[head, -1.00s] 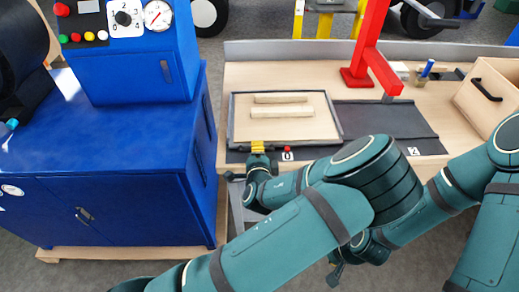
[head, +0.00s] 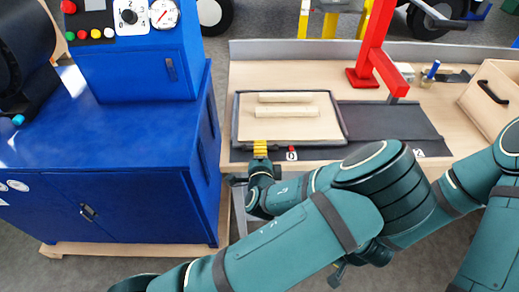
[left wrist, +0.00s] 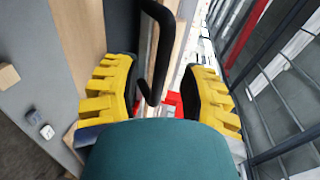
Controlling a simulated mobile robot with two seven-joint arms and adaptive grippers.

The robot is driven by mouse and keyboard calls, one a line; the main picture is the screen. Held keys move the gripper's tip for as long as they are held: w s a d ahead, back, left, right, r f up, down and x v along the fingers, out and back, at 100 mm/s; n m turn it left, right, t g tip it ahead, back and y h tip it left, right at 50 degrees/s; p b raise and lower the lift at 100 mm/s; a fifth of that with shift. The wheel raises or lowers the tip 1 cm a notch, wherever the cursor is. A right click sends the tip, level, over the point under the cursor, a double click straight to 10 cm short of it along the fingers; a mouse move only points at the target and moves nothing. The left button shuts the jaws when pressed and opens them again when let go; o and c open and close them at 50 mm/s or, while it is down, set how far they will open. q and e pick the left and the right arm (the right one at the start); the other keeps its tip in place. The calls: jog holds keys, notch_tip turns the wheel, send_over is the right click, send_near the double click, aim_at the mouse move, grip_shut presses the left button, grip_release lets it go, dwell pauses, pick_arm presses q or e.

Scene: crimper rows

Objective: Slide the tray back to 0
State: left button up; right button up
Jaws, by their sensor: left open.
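The tray (head: 335,135) is a light panel in a dark frame, carrying two pale wooden bars (head: 286,111). It lies at the left end of a dark track (head: 400,120), above the 0 label (head: 291,154). A small red mark (head: 290,148) sits by that label. The 2 label (head: 418,152) is farther right. My left gripper (head: 260,149) is at the tray's front edge, left of the 0. In the left wrist view its yellow fingers (left wrist: 155,95) are apart, with a black bent handle (left wrist: 157,50) between them. My right gripper (head: 338,272) is mostly hidden behind my left arm.
A blue cabinet (head: 110,200) stands close on the left. A red post (head: 370,55) rises behind the track. A wooden box (head: 494,95) with a black handle is at the right. The dark track right of the tray is bare.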

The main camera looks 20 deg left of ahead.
pick_arm(q)
jog(key=v, duration=0.6)
jog(key=shift+a+f, duration=0.1)
jog(key=shift+f, duration=0.05)
jog(key=s+a+f+n+g+h, duration=0.1)
jog(key=s+f+n+g, duration=0.3)
jog(key=f, duration=0.4)
jog(key=s+a+f+n+g+h, duration=0.1)
jog(key=s+f+n+g, duration=0.35)
jog(key=f, duration=0.25)
jog(key=s+d+n+g+h, duration=0.4)
jog(key=s+d+n+h, duration=0.1)
jog(key=d+n+h, duration=0.1)
jog(key=shift+r+n+g+h, duration=0.25)
jog(key=shift+n+g+h, duration=0.15)
jog(key=shift+n, duration=0.45)
jog(key=shift+s, duration=0.1)
dwell(0.5)
